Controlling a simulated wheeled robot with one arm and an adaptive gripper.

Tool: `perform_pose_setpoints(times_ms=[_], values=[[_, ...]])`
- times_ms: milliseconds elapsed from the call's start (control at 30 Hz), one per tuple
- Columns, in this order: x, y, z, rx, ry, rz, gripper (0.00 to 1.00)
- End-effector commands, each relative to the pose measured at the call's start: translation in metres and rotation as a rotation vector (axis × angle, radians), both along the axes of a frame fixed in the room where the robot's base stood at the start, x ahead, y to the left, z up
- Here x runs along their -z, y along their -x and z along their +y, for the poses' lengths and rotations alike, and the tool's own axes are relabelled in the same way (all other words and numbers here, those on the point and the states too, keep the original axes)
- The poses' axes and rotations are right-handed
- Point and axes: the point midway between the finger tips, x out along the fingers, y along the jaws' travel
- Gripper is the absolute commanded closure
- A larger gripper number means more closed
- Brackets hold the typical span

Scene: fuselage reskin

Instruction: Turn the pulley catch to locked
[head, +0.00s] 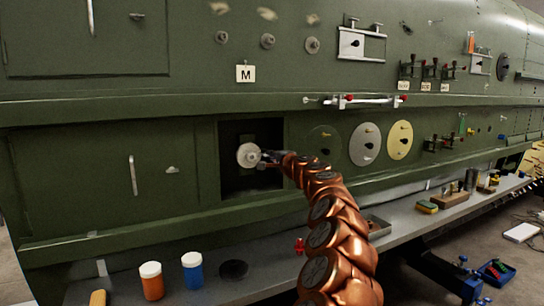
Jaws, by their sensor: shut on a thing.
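A pale round pulley disc (248,155) with a small hub sits in a dark, open square recess (238,183) in the green fuselage side. My copper-coloured arm reaches in from the lower right. My gripper (265,158) is at the right edge of the disc, inside the recess opening. It is shut on a small part there, which appears to be the pulley catch. The gripper mostly hides this part, so its turned position cannot be read.
A grey shelf (130,288) runs below, with an orange jar (151,281), a blue jar (192,272) and a dark round lid (233,269). Right of the recess are round covers, one grey (365,144) and one yellow (400,140). A horizontal bar (355,100) juts out above.

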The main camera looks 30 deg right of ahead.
Motion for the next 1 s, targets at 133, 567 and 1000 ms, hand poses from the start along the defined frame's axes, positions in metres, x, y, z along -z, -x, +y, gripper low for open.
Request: perform_pose_setpoints(times_ms=[133, 567, 1000], values=[[0.0003, 0.0004, -0.0013, 0.002, -0.004, 0.000, 1.00], [0.0004, 0.0003, -0.0010, 0.002, -0.002, 0.000, 0.71], [-0.0005, 0.0032, -0.0007, 0.001, -0.004, -0.001, 0.70]])
